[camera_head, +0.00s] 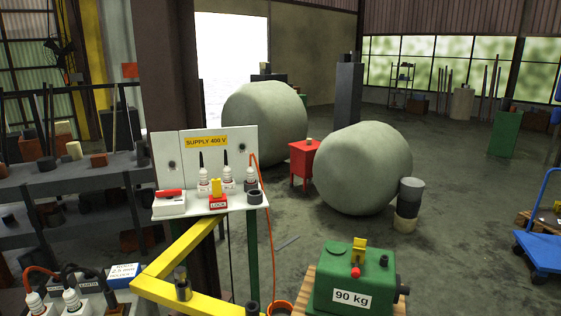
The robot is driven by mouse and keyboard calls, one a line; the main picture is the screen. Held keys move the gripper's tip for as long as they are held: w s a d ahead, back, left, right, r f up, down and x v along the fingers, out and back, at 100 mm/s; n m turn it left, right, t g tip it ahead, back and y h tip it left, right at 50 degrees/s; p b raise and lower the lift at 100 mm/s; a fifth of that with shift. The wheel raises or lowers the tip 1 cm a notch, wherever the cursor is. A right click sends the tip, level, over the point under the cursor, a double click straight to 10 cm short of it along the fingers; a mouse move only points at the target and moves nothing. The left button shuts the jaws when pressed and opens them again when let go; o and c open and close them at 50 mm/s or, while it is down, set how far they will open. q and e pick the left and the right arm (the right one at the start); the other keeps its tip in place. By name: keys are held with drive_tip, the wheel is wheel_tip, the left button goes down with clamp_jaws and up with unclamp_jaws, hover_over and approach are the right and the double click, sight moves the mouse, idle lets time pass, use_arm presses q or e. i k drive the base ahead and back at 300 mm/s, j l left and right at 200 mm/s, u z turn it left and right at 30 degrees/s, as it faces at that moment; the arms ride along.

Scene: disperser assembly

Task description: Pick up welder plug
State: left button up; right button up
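Several white plug-like parts with dark tips stand on the white shelf (232,207) under a yellow "SUPPLY 400 V" sign (206,141). One of these plugs (250,180) stands at the right by an orange cable (267,205). More white plugs (72,299) with red and black cables are at the lower left, near an "EARTH" label. I cannot tell which of these is the welder plug. Neither of my grippers is in view.
A yellow frame (180,258) crosses below the shelf. A green 90 kg block (335,276) stands at the bottom centre. Two large grey rounded bodies (265,118) (362,168) stand behind. A blue cart (541,252) is at the right edge. Floor between block and cart is clear.

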sight(227, 170)
drive_tip(key=i+u, duration=0.15)
drive_tip(key=u, duration=0.25)
drive_tip(key=i+l+u, duration=0.15)
drive_tip(key=u, duration=0.3)
drive_tip(key=i+l+u, duration=0.15)
drive_tip(key=u, duration=0.25)
drive_tip(key=i+l+u, duration=0.1)
drive_tip(key=u, duration=0.35)
drive_tip(key=k+l, duration=0.05)
drive_tip(key=l, duration=0.05)
